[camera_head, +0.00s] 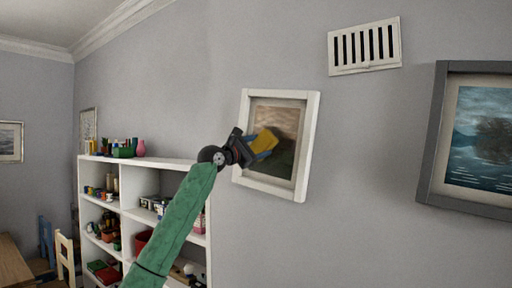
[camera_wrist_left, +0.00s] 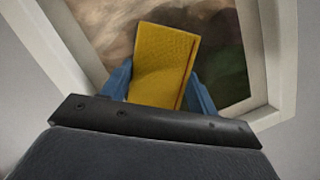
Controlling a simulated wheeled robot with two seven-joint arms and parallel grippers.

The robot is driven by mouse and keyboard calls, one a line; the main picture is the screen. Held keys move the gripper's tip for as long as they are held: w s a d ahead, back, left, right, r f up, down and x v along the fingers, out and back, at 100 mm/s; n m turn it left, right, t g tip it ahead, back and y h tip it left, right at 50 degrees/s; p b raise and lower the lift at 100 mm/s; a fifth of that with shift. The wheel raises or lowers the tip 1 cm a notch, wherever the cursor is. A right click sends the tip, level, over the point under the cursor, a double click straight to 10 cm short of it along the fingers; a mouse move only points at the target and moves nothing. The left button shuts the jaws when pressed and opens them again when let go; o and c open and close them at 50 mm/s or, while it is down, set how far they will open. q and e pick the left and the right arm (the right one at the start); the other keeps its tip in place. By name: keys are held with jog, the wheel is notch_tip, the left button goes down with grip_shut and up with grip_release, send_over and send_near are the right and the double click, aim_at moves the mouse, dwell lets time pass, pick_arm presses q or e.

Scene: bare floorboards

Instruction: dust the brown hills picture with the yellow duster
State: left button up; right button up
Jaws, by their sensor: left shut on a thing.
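The brown hills picture (camera_head: 283,118) hangs on the grey wall in a white frame, in the middle of the head view. It also fills much of the left wrist view (camera_wrist_left: 222,50), with its frame on both sides. My left gripper (camera_head: 255,144) is in front of the picture's left part, shut on the yellow duster (camera_head: 265,140). In the left wrist view the duster (camera_wrist_left: 163,65) stands out between the two blue fingers, over the picture. I cannot tell whether it touches the surface. My right gripper is not in view.
A second picture of dark water (camera_head: 478,140) in a grey frame hangs at the right. A white vent (camera_head: 364,46) is above. A white shelf (camera_head: 128,208) with several small things stands at the left, behind my left arm. Chairs (camera_head: 65,258) and a table (camera_head: 14,262) are at far left.

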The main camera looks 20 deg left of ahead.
pick_arm(q)
jog(key=shift+s+d+f, duration=0.1)
jog(key=shift+s+d, duration=0.15)
jog(key=shift+d, duration=0.25)
jog(key=shift+s+d+f, duration=0.1)
jog(key=shift+s+d, duration=0.1)
jog(key=shift+d, duration=0.3)
jog(key=shift+s+d+f+p, duration=0.1)
jog(key=shift+s+d+p, duration=0.15)
jog(key=shift+d, duration=0.5)
jog(key=shift+s+d+f+p, duration=0.15)
jog(key=shift+d+p, duration=0.1)
jog(key=shift+d, duration=0.5)
jog(key=shift+d, duration=0.1)
